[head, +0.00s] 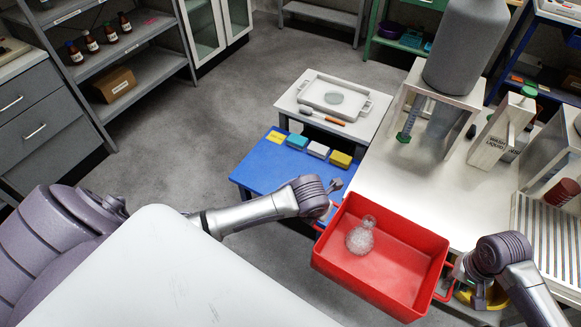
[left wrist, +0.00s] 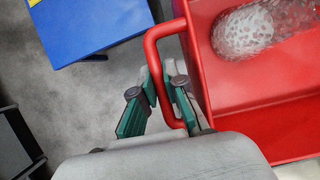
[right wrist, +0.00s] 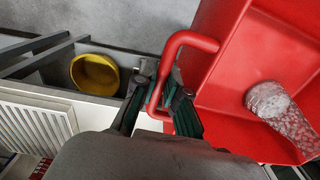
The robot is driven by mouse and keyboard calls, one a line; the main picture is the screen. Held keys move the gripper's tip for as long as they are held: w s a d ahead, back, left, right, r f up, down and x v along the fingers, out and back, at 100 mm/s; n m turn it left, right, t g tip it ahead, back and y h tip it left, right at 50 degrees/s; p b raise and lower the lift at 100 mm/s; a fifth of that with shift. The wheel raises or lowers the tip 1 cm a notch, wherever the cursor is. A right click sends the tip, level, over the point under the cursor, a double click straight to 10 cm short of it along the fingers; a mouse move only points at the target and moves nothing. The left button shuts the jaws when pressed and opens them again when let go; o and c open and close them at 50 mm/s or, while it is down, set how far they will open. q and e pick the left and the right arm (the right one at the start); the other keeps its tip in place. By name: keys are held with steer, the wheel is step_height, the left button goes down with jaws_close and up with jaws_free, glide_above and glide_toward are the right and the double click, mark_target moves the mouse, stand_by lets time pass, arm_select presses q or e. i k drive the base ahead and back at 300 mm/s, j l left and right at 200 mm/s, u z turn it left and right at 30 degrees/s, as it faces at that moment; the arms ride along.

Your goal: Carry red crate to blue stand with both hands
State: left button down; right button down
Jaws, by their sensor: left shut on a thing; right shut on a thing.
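The red crate (head: 404,285) is in front of me in the head view, near the front edge of the white bench. A clear glass flask (head: 360,238) lies in it. My left gripper (left wrist: 165,100) is shut on the crate's left handle (left wrist: 157,45). My right gripper (right wrist: 165,98) is shut on the crate's other handle (right wrist: 185,38). In the head view the left fingers sit beside the crate's left wall, and the right gripper (head: 452,284) is at its right end. The blue stand (head: 258,172) is beyond and left of the crate, with several small coloured blocks along its far edge.
A white table (head: 290,102) with a tray (head: 333,97) adjoins the blue stand at the back. The white bench (head: 400,190) with a grey cylinder and bottles is at the right. A yellow bowl (right wrist: 95,74) is near my right gripper. Grey floor is open at left.

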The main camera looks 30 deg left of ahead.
mark_target(288, 176)
steer(key=i+j+u, duration=0.1)
steer(key=u, duration=0.6)
steer(key=i+j+u, duration=0.15)
steer(key=u, duration=0.3)
steer(key=i+j+u, duration=0.15)
steer(key=u, duration=0.25)
steer(key=i+u, duration=0.3)
steer(key=u, duration=0.15)
steer(key=i+j, duration=0.15)
steer(key=i, duration=0.45)
steer(key=i+z, duration=0.1)
steer(key=z, duration=0.35)
steer(key=i+z, duration=0.1)
steer(key=z, duration=0.4)
steer(key=i+z, duration=0.15)
steer(key=z, duration=0.3)
steer(key=j+z, duration=0.15)
steer(key=z, duration=0.3)
steer(key=i, duration=0.05)
